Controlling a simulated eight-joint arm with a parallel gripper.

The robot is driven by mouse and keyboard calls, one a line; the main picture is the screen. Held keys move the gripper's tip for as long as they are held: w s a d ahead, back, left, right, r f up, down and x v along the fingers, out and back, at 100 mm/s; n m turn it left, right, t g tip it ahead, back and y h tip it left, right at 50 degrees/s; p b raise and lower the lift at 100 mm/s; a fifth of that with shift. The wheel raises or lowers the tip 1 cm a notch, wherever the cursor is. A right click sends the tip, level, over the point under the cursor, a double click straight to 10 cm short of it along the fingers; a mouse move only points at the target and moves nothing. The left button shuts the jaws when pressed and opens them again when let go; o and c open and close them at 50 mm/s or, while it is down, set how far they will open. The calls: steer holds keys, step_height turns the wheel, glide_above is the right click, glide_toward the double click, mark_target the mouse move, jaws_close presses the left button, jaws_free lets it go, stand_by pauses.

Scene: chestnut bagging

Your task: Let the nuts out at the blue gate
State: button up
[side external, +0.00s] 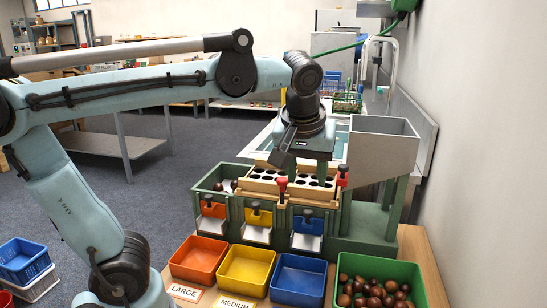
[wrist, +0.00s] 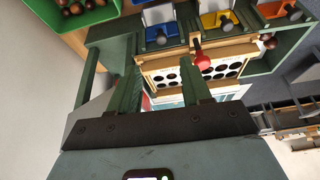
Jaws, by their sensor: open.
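The blue gate (side external: 307,225) is the rightmost of three gates on the front of the green sorting machine (side external: 345,235). It has a dark knob on top, and its blue panel stands over a pale chute. In the wrist view the blue gate (wrist: 158,36) is near the top, with its grey knob towards me. My gripper (side external: 307,172) points down above the machine's right part, above and behind the blue gate. In the wrist view its green fingers (wrist: 160,78) are apart with nothing between them. The blue bin (side external: 298,280) below the gate looks empty.
Orange (side external: 213,210) and yellow (side external: 258,217) gates are to the left, above the orange (side external: 199,258) and yellow (side external: 246,268) bins. A grey hopper (side external: 383,150) rises at right. Chestnuts fill a green crate (side external: 419,275).

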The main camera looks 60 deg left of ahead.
mark_target(308, 211)
steer(key=x, duration=1.1)
steer(key=shift+w+a+f, duration=0.2)
steer(key=shift+a+f, duration=0.05)
jaws_close()
